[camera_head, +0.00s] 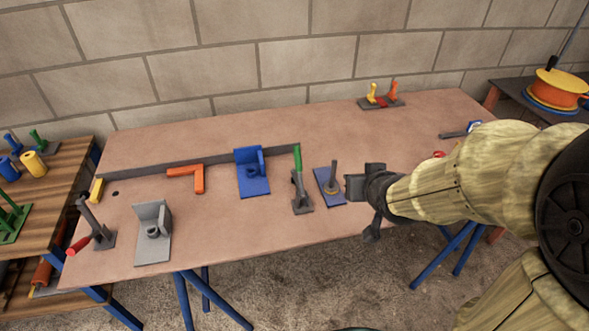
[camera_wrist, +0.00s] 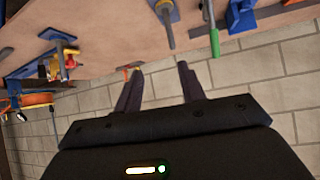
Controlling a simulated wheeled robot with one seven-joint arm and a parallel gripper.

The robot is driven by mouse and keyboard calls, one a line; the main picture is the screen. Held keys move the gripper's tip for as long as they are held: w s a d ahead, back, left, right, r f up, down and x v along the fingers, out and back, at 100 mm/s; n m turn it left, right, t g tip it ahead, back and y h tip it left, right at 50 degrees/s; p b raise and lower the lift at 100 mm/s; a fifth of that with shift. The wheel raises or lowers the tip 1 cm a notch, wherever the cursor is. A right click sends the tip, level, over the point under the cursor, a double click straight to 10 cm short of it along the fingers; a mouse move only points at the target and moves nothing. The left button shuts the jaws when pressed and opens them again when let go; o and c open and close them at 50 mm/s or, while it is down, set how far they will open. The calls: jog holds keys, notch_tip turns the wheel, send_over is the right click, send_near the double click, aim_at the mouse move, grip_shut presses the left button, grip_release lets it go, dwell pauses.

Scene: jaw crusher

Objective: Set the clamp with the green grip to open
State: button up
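The clamp with the green grip (camera_head: 298,160) stands on the table right of the blue bracket. Its lever points up, and its grey base (camera_head: 301,204) sits near the table's middle. The green grip also shows in the wrist view (camera_wrist: 214,42), beyond and to the right of the fingertips. My gripper (camera_head: 350,187) is right of the clamp in the head view, apart from it, with the blue plate and its post between them. In the wrist view my gripper (camera_wrist: 160,68) has its two fingers apart with nothing between them.
A blue plate with a grey post (camera_head: 331,186) lies close to my gripper. A blue bracket (camera_head: 251,172), an orange angle piece (camera_head: 187,175), a grey bracket (camera_head: 152,234) and a red-gripped clamp (camera_head: 96,227) stand left. A yellow-and-orange-handled fixture (camera_head: 381,101) is at the back.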

jog(key=w+a+f+n+t+y+b, duration=0.2)
jog(key=a+f+t+y+b, duration=0.4)
jog(key=b, duration=1.3)
jog(key=shift+a+f+n+y, duration=0.3)
jog(key=shift+a+f, duration=0.3)
jog(key=shift+a, duration=0.4)
jog(key=shift+w, duration=0.15)
jog(key=p, duration=1)
send_near(299, 158)
jog(key=shift+w+a+r, duration=0.25)
jog(key=shift+w+r, duration=0.05)
jog(key=shift+w, duration=0.25)
jog(key=shift+p, duration=0.55)
jog(key=x, duration=1.2)
jog(key=shift+f, duration=0.25)
jog(key=shift+s, duration=0.1)
